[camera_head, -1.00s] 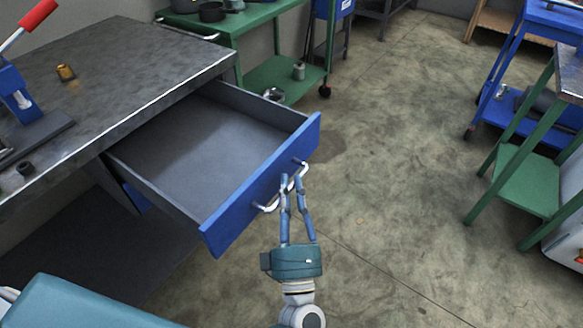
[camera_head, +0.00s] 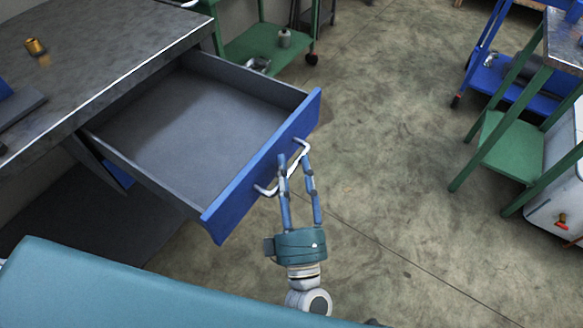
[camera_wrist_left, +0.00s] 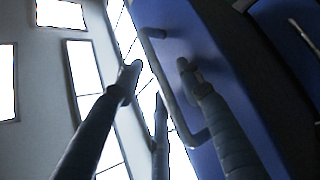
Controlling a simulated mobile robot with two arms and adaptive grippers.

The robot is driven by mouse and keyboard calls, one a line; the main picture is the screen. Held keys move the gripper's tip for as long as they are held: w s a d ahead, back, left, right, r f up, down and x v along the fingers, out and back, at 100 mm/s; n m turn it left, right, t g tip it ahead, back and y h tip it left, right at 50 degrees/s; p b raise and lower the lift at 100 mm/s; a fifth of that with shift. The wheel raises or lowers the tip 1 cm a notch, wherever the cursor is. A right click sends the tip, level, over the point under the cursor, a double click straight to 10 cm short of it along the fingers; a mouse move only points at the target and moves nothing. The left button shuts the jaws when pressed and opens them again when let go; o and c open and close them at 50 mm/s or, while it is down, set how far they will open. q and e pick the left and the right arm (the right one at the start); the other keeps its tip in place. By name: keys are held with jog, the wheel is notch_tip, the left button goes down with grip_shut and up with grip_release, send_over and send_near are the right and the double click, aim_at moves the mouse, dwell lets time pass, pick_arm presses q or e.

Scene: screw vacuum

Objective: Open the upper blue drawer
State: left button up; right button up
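The upper blue drawer (camera_head: 265,167) is pulled far out from under the grey workbench, and its grey inside is empty. Its pale bar handle (camera_head: 266,190) is on the blue front. My left gripper (camera_head: 295,157) is at the handle, its fingers spread on either side of the bar. In the left wrist view, the gripper (camera_wrist_left: 157,68) shows two fingers apart, with the handle bar (camera_wrist_left: 168,95) between them and the blue drawer front (camera_wrist_left: 205,35) beside. Neither finger clearly grips the bar. My right gripper is out of view.
The workbench (camera_head: 110,45) carries a small brass part (camera_head: 35,47). Blue shows under the bench (camera_head: 115,176). A green shelf (camera_head: 265,42) stands behind. A blue cart (camera_head: 515,85) and green-legged table (camera_head: 515,145) stand at right. Floor right of the drawer is free.

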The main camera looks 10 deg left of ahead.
pick_arm(q)
jog(key=v, duration=0.7)
jog(key=shift+s, duration=0.25)
jog(key=shift+d+f, duration=0.1)
dwell(0.4)
